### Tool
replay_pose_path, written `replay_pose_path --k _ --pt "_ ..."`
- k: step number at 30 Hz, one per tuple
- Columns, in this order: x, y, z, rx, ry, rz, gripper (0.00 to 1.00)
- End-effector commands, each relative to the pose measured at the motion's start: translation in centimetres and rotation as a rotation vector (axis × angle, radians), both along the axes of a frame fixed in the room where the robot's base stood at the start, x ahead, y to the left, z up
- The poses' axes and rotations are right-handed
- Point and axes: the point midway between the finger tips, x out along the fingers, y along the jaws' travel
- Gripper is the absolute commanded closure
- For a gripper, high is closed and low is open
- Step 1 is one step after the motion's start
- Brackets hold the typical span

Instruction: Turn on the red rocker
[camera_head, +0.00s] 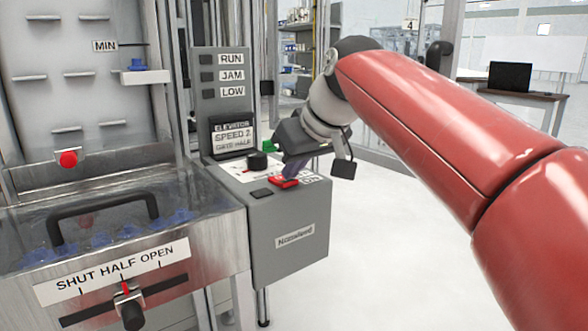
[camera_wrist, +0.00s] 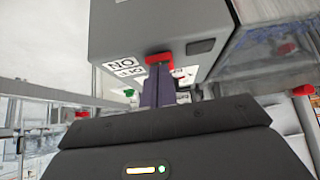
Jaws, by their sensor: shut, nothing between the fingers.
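The red rocker (camera_head: 284,182) sits on the sloped top of a grey control box (camera_head: 290,222), near its front edge. It also shows in the wrist view (camera_wrist: 159,60), next to a black-and-white label (camera_wrist: 122,66). My gripper (camera_head: 288,174) is shut and empty, pointing down at the rocker. In the wrist view its dark fingers (camera_wrist: 158,84) end right at the rocker. They look to be touching or nearly touching it; I cannot tell which. The fingers hide part of the rocker, and which way it is tipped is unclear.
A black knob (camera_head: 257,161), a green button (camera_head: 268,146) and a dark flat switch (camera_head: 262,194) share the panel. A display column (camera_head: 222,95) rises behind. A clear-lidded hopper with a black handle (camera_head: 103,206) stands left. The floor to the right is clear.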

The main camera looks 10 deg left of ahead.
Motion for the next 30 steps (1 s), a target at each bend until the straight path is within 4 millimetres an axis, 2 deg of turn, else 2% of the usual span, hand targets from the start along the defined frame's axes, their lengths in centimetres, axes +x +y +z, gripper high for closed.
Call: replay_pose_path --k 9,16,18,30 --pt "0.0 0.0 -0.1 0.002 -0.001 0.000 1.00" --pt "-0.2 -0.3 -1.7 0.055 -0.048 -0.001 1.00" --pt "-0.2 -0.2 -0.8 0.050 -0.043 0.001 1.00" --pt "-0.2 -0.2 0.2 0.050 -0.042 0.001 1.00"
